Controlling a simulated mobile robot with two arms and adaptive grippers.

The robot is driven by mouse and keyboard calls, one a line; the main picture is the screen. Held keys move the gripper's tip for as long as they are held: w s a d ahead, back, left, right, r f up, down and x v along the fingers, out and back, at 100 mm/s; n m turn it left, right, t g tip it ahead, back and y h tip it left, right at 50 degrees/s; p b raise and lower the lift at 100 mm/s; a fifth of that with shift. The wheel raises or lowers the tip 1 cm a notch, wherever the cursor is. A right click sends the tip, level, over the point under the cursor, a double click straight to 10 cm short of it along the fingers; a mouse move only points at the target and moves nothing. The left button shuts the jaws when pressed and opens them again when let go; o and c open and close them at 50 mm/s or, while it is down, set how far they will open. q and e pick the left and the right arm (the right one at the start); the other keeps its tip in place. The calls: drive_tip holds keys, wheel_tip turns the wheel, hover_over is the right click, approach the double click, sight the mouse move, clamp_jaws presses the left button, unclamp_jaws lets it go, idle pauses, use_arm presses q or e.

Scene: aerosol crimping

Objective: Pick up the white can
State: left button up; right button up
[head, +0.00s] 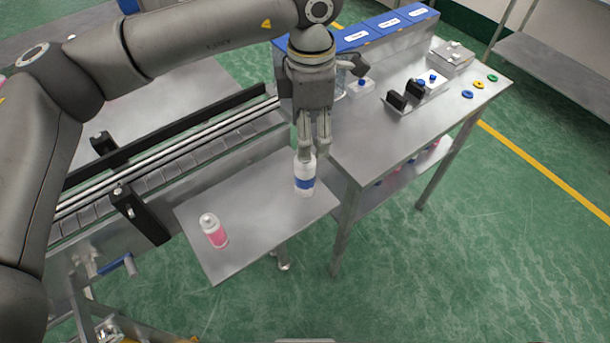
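A white can with a blue band (305,184) stands upright near the right end of the small metal shelf (262,204). My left gripper (313,154) points down at the can's top, with its fingers close together. The fingertips overlap the can's top in this view; I cannot tell whether they grip it or are just beside it. A second can, white on top with a pink lower part (216,236), stands upright at the shelf's front left, apart from the gripper. My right gripper is not in view.
A conveyor (180,165) with black rails runs behind the shelf. A metal table (375,145) at the right holds blue bins (388,24), a black-jawed fixture (405,97) and coloured rings (480,86). The shelf is bare between the two cans.

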sight(305, 163)
use_arm(q)
drive_tip(key=f, duration=0.2)
drive_tip(key=f+p, duration=0.1)
drive_tip(key=f, duration=0.2)
drive_tip(key=shift+s+a+p, duration=0.1)
drive_tip(key=shift+s+p, duration=0.1)
drive_tip(key=shift+p, duration=0.1)
drive_tip(key=shift+w+f+p, duration=0.2)
drive_tip(key=shift+f+p, duration=0.15)
drive_tip(key=shift+f, duration=0.25)
drive_tip(key=f, duration=0.1)
drive_tip(key=f+p, duration=0.2)
drive_tip(key=shift+a+f, duration=0.15)
drive_tip(key=shift+a, duration=0.15)
drive_tip(key=shift+w+f, duration=0.1)
drive_tip(key=shift+f, duration=0.6)
drive_tip(key=c, duration=1.1)
